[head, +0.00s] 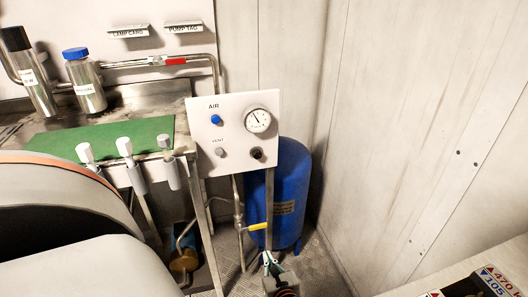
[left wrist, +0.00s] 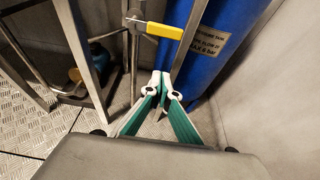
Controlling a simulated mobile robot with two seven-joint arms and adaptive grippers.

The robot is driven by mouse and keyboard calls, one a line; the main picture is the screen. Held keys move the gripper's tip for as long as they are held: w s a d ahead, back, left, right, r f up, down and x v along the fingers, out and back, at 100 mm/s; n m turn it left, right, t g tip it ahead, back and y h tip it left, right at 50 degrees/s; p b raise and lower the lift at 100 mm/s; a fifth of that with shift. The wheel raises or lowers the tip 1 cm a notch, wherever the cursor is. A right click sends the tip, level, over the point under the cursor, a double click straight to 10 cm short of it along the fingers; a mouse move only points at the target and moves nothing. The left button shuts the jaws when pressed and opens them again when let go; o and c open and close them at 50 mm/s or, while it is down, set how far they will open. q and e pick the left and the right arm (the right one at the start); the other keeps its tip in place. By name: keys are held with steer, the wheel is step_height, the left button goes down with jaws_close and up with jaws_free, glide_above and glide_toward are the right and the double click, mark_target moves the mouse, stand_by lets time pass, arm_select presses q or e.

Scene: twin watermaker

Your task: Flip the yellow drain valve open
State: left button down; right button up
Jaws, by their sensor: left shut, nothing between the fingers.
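The yellow drain valve lever (head: 258,227) sticks out to the right from a thin vertical pipe, in front of the blue tank (head: 292,190). It lies roughly horizontal, crosswise to the pipe. In the left wrist view the lever (left wrist: 164,30) shows near the top centre, with its grey pivot end on the pipe at its left. My left gripper (head: 268,258) is just below the lever in the head view. Its green-padded fingers (left wrist: 163,76) are shut together and empty, with a visible gap in the picture between tips and lever. My right gripper is not in view.
A white panel (head: 236,136) with gauge and knobs stands above the valve. A metal bench (head: 168,97) with a green mat (head: 102,138) is at left, its legs beside the pipe. The pale wall (head: 410,120) closes the right side. Some floor (head: 318,271) is clear beside the tank.

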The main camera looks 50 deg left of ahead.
mark_target(253, 228)
arm_select(q)
steer(key=b+x, duration=0.1)
steer(key=x, duration=0.8)
steer(key=r, duration=0.1)
steer(key=r+p, duration=0.1)
steer(key=r, duration=0.1)
steer(key=shift+w+a+r, duration=0.2)
steer(key=shift+a+r, duration=0.05)
steer(key=shift+r, duration=0.15)
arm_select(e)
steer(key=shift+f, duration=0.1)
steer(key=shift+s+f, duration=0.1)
